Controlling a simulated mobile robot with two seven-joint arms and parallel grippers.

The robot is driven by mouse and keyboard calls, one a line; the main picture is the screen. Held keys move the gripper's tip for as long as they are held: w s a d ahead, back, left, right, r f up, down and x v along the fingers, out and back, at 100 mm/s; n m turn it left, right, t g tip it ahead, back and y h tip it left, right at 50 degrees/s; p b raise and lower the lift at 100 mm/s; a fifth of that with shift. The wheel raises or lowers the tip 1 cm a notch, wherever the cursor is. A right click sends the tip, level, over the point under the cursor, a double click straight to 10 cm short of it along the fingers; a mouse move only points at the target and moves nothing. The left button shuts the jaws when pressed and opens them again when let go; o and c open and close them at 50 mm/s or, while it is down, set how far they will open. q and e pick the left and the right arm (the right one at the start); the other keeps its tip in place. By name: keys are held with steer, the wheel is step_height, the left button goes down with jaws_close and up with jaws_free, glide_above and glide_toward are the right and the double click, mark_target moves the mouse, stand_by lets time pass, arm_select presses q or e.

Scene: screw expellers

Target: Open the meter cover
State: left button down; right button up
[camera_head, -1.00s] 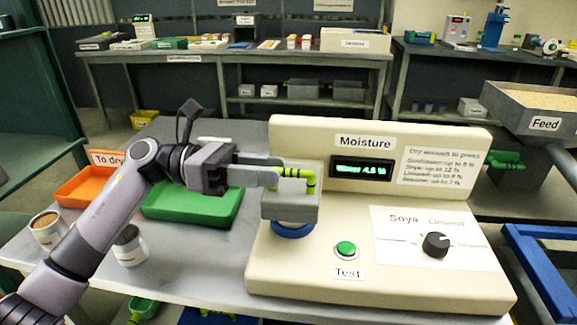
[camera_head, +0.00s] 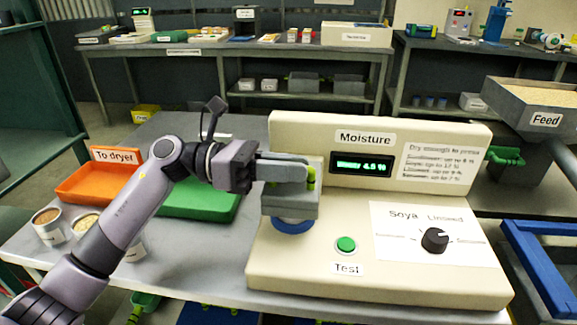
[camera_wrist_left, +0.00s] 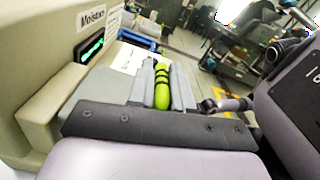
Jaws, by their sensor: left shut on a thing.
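The cream moisture meter (camera_head: 380,280) stands on the table, with a lit green display. Its grey cover (camera_head: 290,206) sits down over a blue ring (camera_head: 293,226) at the meter's left side. The cover has a yellow-green handle (camera_head: 311,178), mostly hidden behind the fingers in the head view. The handle (camera_wrist_left: 162,88) shows clearly between the fingers in the left wrist view. My left gripper (camera_head: 300,172) reaches in from the left and is shut on this handle. The cover looks closed. My right gripper is in neither view.
The green Test button (camera_head: 346,244) and black dial (camera_head: 434,240) are on the meter's front. An orange tray (camera_head: 95,186), a green tray (camera_head: 200,204) and cups (camera_head: 48,228) stand to the left. A grey feed hopper (camera_head: 535,105) is at right.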

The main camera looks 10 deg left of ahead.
arm_select(q)
steer(key=shift+w+r+n+p, duration=0.3)
steer(key=shift+r+n+p, duration=0.35)
steer(key=shift+r+n, duration=0.15)
steer(key=shift+w+r+n+p, duration=0.4)
steer(key=shift+r+n+p, duration=0.1)
steer(key=shift+n, duration=0.3)
steer(key=shift+w+r+n+p, duration=0.65)
steer(key=shift+w+n, duration=0.15)
steer(key=shift+n, duration=0.4)
steer(key=shift+w+r+n, duration=0.15)
steer(key=shift+w+n, duration=0.2)
steer(key=shift+n, duration=0.15)
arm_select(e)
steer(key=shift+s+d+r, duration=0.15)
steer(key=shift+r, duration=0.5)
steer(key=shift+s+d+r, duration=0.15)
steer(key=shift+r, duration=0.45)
arm_select(q)
steer(key=shift+w+r, duration=0.1)
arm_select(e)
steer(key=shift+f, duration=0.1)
